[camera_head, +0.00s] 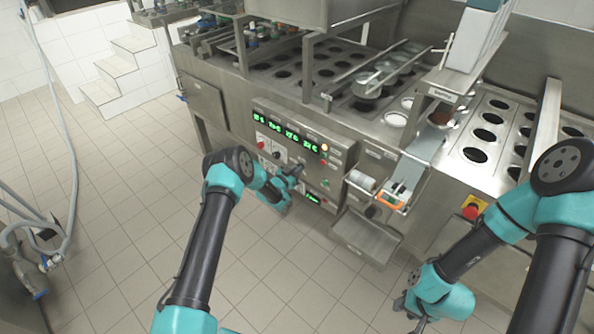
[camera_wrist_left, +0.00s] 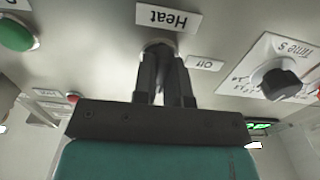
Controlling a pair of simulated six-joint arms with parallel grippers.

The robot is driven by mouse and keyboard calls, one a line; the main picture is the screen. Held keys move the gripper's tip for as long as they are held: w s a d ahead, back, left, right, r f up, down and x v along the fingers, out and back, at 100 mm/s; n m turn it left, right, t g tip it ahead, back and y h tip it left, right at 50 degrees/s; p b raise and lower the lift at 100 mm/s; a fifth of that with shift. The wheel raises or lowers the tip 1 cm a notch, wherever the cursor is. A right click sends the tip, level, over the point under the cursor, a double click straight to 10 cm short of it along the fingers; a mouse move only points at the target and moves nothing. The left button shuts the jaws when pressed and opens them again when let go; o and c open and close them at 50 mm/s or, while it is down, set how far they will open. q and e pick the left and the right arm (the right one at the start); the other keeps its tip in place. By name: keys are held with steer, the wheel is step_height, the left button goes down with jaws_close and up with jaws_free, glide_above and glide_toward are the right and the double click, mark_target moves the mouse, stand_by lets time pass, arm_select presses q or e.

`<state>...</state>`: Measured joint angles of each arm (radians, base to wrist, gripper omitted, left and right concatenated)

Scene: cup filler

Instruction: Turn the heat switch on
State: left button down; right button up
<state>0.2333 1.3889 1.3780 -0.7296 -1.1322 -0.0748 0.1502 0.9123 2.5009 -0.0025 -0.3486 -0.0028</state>
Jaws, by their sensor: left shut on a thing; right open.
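The control panel (camera_head: 300,140) is on the front of the steel machine in the head view. In the left wrist view, the "Heat" label (camera_wrist_left: 168,18) appears upside down, with the heat switch (camera_wrist_left: 158,46) beside it. My left gripper (camera_wrist_left: 163,58) is shut on the switch, and its fingers hide most of it. An "Off" label (camera_wrist_left: 205,63) lies right of the fingers. In the head view my left gripper (camera_head: 295,172) is against the panel. My right gripper (camera_head: 410,312) is low over the floor, open, away from the panel.
A dark knob (camera_wrist_left: 280,82) with a time scale and a green button (camera_wrist_left: 15,35) flank the switch. A tray (camera_head: 365,237) juts out right of the panel. A red emergency button (camera_head: 470,211) is further right. The tiled floor (camera_head: 110,230) is largely clear.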

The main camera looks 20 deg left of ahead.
stand_by(0.4)
arm_select(q)
steer(key=c, duration=1.2)
jaws_free()
steer(key=shift+o, duration=0.2)
steer(key=shift+s, duration=0.1)
steer(key=v, duration=1.7)
steer(key=shift+s, duration=0.15)
steer(key=s+d+n+g+y, duration=0.1)
steer(key=s+g, duration=0.4)
steer(key=s, duration=0.5)
steer(key=s+d+n+g+y, duration=0.1)
steer(key=s+d+n+g, duration=0.2)
steer(key=s, duration=0.8)
steer(key=s+d+n+g+y, duration=0.1)
steer(key=s+d+n+g, duration=0.2)
steer(key=s+g, duration=0.4)
steer(key=s+d+r, duration=0.1)
steer(key=s, duration=0.3)
steer(key=shift+d+y, duration=0.4)
